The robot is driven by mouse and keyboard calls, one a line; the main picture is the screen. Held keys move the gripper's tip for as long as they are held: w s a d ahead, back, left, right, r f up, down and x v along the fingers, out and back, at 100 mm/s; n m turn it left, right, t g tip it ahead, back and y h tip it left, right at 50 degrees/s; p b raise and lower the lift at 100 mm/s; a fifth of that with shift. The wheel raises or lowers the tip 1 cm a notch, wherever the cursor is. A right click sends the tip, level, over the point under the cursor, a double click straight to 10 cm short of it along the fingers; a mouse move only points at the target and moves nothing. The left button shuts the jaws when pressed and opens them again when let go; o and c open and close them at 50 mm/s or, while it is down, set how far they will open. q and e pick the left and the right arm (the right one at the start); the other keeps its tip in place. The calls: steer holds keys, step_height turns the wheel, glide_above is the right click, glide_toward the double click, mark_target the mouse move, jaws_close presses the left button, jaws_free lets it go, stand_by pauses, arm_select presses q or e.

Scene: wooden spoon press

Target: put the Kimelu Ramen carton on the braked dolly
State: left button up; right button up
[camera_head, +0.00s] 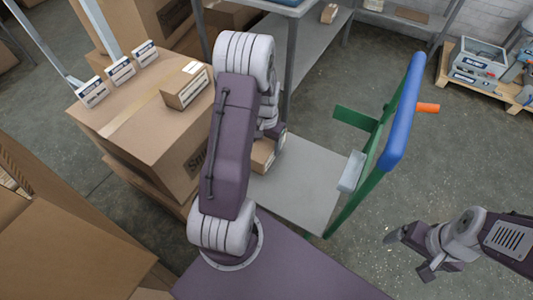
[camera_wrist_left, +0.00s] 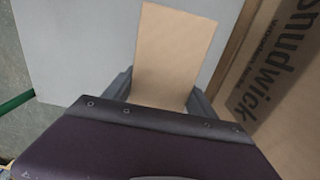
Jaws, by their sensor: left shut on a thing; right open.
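My left gripper (camera_head: 272,137) is shut on a small plain brown carton (camera_head: 262,156), at the left side of the dolly's grey deck (camera_head: 308,185). In the left wrist view the carton (camera_wrist_left: 175,52) sits between the fingers, with the deck (camera_wrist_left: 70,45) behind it. I cannot tell whether the carton touches the deck, and no name on it is readable. The dolly has a green frame, a blue handle (camera_head: 404,115) and an orange lever (camera_head: 428,108). My right gripper (camera_head: 408,252) is open and empty, right of the dolly.
A large Snudwick carton (camera_head: 150,125) stands close left of the dolly; its side fills the right of the left wrist view (camera_wrist_left: 285,95). Metal shelving (camera_head: 310,55) stands behind. Most of the deck is bare.

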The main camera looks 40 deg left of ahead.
arm_select(q)
step_height(320, 180, down, 4)
steer(key=b, duration=0.2)
steer(key=shift+f+b, duration=0.1)
steer(key=shift+b, duration=0.25)
steer(key=o, duration=1.7)
step_height(320, 180, up, 12)
steer(key=p, duration=0.6)
steer(key=shift+p, duration=0.4)
steer(key=shift+m+t, duration=0.5)
steer(key=shift+t, duration=0.1)
steer(key=s+d+r, duration=0.1)
steer(key=s+d, duration=0.2)
steer(key=d, duration=0.2)
steer(key=s+d+r, duration=0.2)
steer(key=s+d, duration=0.2)
steer(key=d, duration=0.1)
steer(key=s+d+r, duration=0.2)
steer(key=s+d, duration=0.1)
steer(key=d, duration=0.2)
steer(key=shift+s+r, duration=0.1)
steer(key=shift+s, duration=0.15)
